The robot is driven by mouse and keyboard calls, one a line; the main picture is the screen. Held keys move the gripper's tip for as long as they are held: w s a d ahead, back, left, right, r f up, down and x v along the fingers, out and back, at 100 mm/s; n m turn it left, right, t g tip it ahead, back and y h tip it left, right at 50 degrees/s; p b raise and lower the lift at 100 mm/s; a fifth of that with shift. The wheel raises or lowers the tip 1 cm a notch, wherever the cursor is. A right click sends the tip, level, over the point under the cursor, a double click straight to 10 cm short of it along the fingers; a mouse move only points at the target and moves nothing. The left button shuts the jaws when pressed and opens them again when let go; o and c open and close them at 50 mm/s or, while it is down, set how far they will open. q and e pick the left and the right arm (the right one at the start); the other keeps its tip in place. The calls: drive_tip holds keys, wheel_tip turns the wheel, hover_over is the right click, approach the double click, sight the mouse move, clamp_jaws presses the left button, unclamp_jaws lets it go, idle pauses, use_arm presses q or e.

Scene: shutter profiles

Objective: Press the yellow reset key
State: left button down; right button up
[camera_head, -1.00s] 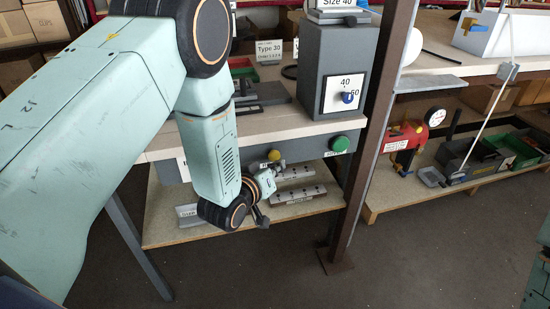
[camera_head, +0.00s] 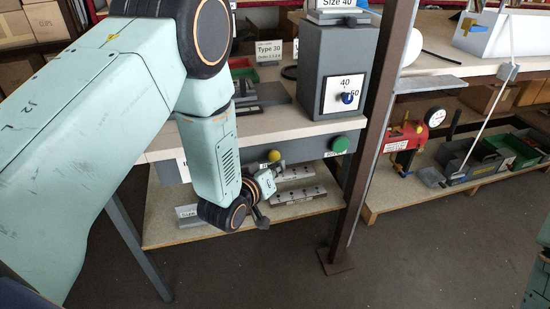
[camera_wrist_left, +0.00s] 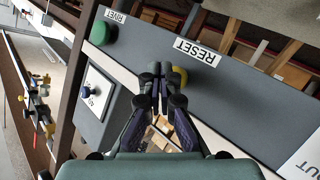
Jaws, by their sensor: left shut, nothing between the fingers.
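The yellow reset key (camera_head: 274,156) is a round knob on the grey front panel under the bench top. In the left wrist view the key (camera_wrist_left: 180,77) sits beside the RESET label (camera_wrist_left: 197,52), partly hidden by the fingers. My left gripper (camera_head: 280,165) is shut and empty, its tips just in front of the key. In the left wrist view the closed fingertips (camera_wrist_left: 160,72) overlap the key's edge. I cannot tell whether they touch it. My right gripper is not in view.
A green button (camera_head: 340,144) labelled RIVET is on the same panel, to the right. A grey box with a blue dial (camera_head: 348,97) stands above on the bench. A brown steel post (camera_head: 374,130) rises close to the right. A low shelf (camera_head: 205,232) lies below.

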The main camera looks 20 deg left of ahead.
use_arm(q)
drive_tip(key=shift+w+a, duration=0.1)
drive_tip(key=shift+w, duration=0.05)
drive_tip(key=shift+w+a, duration=0.15)
drive_tip(key=shift+w, duration=0.05)
drive_tip(key=shift+w+a, duration=0.35)
drive_tip(key=shift+w, duration=0.25)
idle(1.4)
drive_tip(key=shift+s+r, duration=0.1)
drive_tip(key=shift+s+d+p, duration=0.35)
drive_tip(key=shift+s+d, duration=0.25)
drive_tip(key=shift+s, duration=0.2)
drive_tip(key=shift+s, duration=0.1)
drive_tip(key=s+d+p, duration=0.1)
drive_tip(key=s, duration=0.1)
drive_tip(key=s+d, duration=0.1)
drive_tip(key=s, duration=0.1)
drive_tip(key=shift+d+p, duration=0.4)
idle(0.5)
